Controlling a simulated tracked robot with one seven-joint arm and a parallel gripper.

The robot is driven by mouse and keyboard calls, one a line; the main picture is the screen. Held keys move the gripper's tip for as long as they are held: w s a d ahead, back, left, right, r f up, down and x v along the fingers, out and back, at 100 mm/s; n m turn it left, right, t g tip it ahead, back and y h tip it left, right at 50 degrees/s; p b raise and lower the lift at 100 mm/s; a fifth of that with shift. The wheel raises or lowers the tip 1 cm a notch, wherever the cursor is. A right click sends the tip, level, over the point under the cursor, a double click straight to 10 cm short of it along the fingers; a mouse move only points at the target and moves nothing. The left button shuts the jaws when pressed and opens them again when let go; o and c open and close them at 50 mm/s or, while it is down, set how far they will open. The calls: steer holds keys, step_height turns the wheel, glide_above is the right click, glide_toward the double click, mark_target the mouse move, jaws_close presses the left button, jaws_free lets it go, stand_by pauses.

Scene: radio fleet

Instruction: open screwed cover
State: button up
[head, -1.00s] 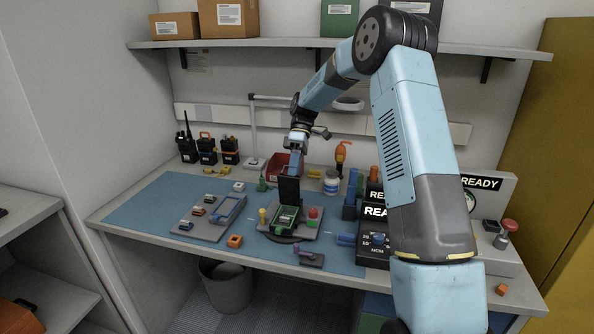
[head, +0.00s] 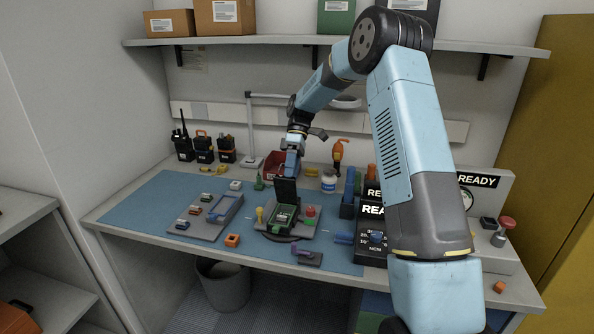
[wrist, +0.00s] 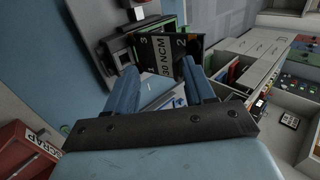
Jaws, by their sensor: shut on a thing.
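My gripper (head: 290,172) points down over the middle of the bench and is shut on a black cover (head: 286,190). The cover stands steeply tilted at the far edge of a green-framed open device (head: 284,214) on a grey fixture. In the wrist view the cover (wrist: 160,57) lies between the blue fingertips (wrist: 158,80). Its label reads "30 NCM", with the numbers 1, 2 and 3 near its corners. Part of the device (wrist: 117,48) shows behind it. I cannot tell whether the cover still touches the device. Any screws are too small to make out.
A grey tray (head: 207,231) lies left of the fixture. A red bin (head: 275,163), a white jar (head: 328,182) and an orange-handled tool (head: 338,152) stand behind. A black READY unit (head: 374,225) is at right. The blue mat (head: 145,208) is clear at left.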

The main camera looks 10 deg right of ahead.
steer(key=shift+d+f, duration=0.15)
steer(key=v, duration=1.3)
steer(key=shift+w+r, duration=0.3)
steer(key=shift+r, duration=0.05)
